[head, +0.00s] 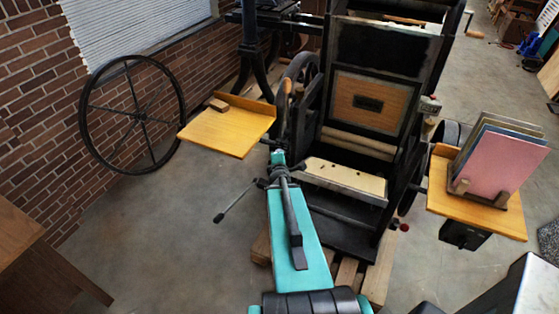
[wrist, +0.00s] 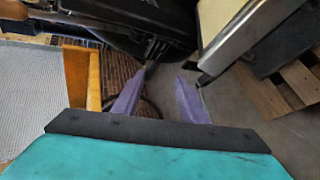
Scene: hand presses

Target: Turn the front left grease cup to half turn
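My gripper (wrist: 162,82) shows in the wrist view as two purple fingers, spread apart with nothing between them. They point toward the dark frame of the hand press (wrist: 115,32). In the head view my teal arm reaches up along the left side of the press (head: 345,232), and I cannot make out the fingers there. I cannot pick out the front left grease cup for certain in either view. A small dark fitting at the end of a pale metal bar (wrist: 240,42) lies close to the right finger in the wrist view. I cannot tell what it is.
A yellow wooden shelf (head: 225,130) juts out left of the press. Another shelf (head: 470,211) at the right holds upright boards (head: 503,160). A spoked wheel (head: 133,113) stands by the brick wall. The floor (head: 150,235) left of my arm is clear.

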